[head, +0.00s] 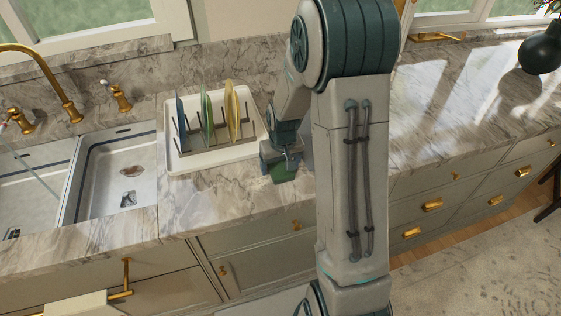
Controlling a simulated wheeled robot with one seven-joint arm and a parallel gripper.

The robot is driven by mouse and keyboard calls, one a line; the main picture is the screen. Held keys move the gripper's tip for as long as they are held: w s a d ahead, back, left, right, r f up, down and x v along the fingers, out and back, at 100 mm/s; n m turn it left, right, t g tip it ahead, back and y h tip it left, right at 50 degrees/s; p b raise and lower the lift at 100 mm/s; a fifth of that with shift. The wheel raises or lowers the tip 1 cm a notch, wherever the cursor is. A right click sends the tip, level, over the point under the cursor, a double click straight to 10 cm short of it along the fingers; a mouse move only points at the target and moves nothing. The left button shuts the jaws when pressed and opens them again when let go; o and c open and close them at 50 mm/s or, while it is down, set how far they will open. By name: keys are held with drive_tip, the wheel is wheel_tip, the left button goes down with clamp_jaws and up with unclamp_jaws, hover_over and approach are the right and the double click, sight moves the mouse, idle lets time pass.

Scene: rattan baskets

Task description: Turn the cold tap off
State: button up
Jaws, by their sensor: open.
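A gold tap spout (48,75) arches over the double sink (115,170) at the left in the head view. A gold handle with a white part (118,95) stands right of the spout's base, and another gold handle (20,121) stands left of it. I cannot read which handle is cold. A thin pale streak (38,172), which looks like running water, slants into the left basin. My gripper (284,174) is open, above the counter right of the dish rack, well away from both handles. Its fingers are small and partly hidden by the hand.
A white dish rack (213,160) with several upright coloured plates stands between my gripper and the sink. The marble counter (450,115) is mostly clear to the right, with a dark vase (541,51) at the far end. Gold-handled drawers (260,245) line the front.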

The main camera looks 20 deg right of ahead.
sight(282, 172)
wheel_tip(282, 172, up, 12)
drive_tip(key=s+b, duration=0.1)
drive_tip(key=s, duration=0.1)
drive_tip(key=s+a+r+t, duration=0.1)
drive_tip(key=s+r, duration=0.2)
drive_tip(key=s, duration=0.6)
drive_tip(key=s+a+r, duration=0.2)
drive_tip(key=s+r, duration=0.2)
drive_tip(key=s, duration=0.6)
drive_tip(key=shift+a+t, duration=0.15)
drive_tip(key=shift+t, duration=0.25)
drive_tip(key=shift+r, duration=0.1)
